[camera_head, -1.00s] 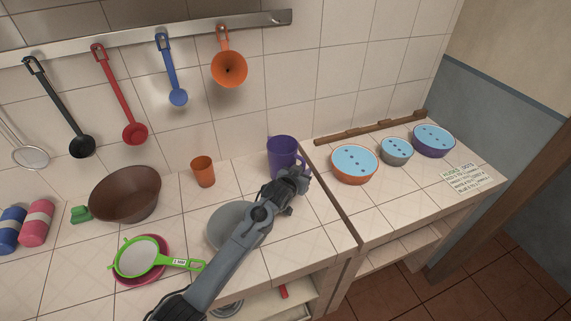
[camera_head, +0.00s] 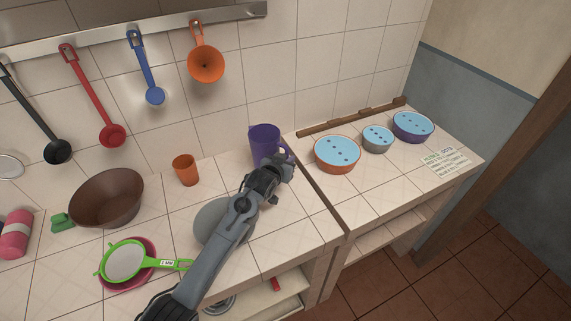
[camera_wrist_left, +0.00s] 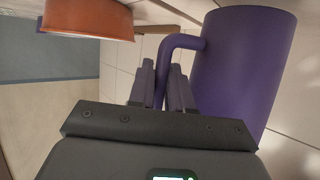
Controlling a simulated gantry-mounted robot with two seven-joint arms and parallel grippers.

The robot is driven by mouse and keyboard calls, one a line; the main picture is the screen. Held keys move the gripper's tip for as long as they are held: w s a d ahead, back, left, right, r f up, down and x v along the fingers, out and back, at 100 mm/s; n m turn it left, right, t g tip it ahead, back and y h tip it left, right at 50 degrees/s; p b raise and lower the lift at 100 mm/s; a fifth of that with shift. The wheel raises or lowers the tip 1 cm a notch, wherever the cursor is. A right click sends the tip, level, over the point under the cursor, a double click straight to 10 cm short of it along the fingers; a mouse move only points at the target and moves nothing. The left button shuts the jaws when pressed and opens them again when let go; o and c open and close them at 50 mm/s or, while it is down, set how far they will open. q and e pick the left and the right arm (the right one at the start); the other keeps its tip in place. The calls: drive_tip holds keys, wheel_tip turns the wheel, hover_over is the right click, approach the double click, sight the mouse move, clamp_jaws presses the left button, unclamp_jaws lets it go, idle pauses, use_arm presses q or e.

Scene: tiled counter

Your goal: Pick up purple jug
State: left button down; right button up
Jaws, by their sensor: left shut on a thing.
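The purple jug (camera_head: 265,143) stands upright on the tiled counter near the back wall in the head view. My left gripper (camera_head: 284,160) reaches it from the front right, and the arm hides the jug's lower part. In the left wrist view the jug (camera_wrist_left: 243,70) fills the right side, with its handle (camera_wrist_left: 182,42) running down between the two fingers. My left gripper (camera_wrist_left: 165,88) is shut on that handle. My right gripper is not in view.
An orange cup (camera_head: 186,170) stands left of the jug. A grey bowl (camera_head: 209,222) lies partly behind my arm. Blue-topped bowls (camera_head: 337,153) stand on the right counter. A brown bowl (camera_head: 107,198) and green strainer (camera_head: 124,262) are at left.

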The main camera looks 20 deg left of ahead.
use_arm(q)
wheel_tip(320, 180, up, 2)
drive_tip(key=shift+r, duration=0.1)
drive_tip(key=s+d+r, duration=0.3)
drive_tip(key=d+r, duration=0.3)
drive_tip(key=d, duration=0.5)
drive_tip(key=shift+d+r, duration=0.15)
drive_tip(key=shift+r, duration=0.25)
drive_tip(key=c, duration=1.6)
unclamp_jaws()
clamp_jaws()
